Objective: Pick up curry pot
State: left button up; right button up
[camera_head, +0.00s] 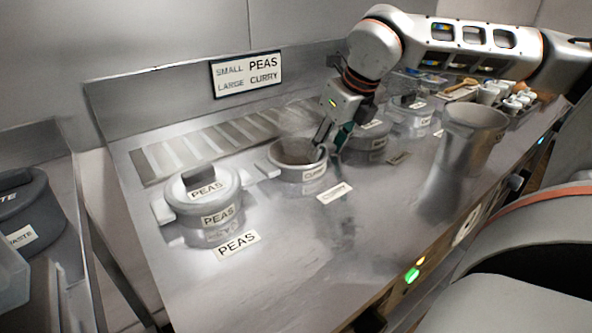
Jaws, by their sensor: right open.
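The curry pot (314,174) is an open grey metal pot without a lid, standing upright on the steel counter near the middle of the view. It has a side handle on its left and a "CURRY" label on its front. My right gripper (330,147) reaches down from above with its fingers apart, at the right rim of the pot. One finger is near the pot's inner side and the other is just outside the rim. Whether either touches the pot I cannot tell. My left gripper is not in view.
A lidded peas pot (221,217) stands left of the curry pot. Further lidded pots (411,121) and a tall metal container (474,139) stand to the right. A "CURRY" tag (334,193) lies in front of the curry pot. The front middle of the counter is clear.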

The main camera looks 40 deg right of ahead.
grip_shut()
jog(key=shift+r, duration=0.1)
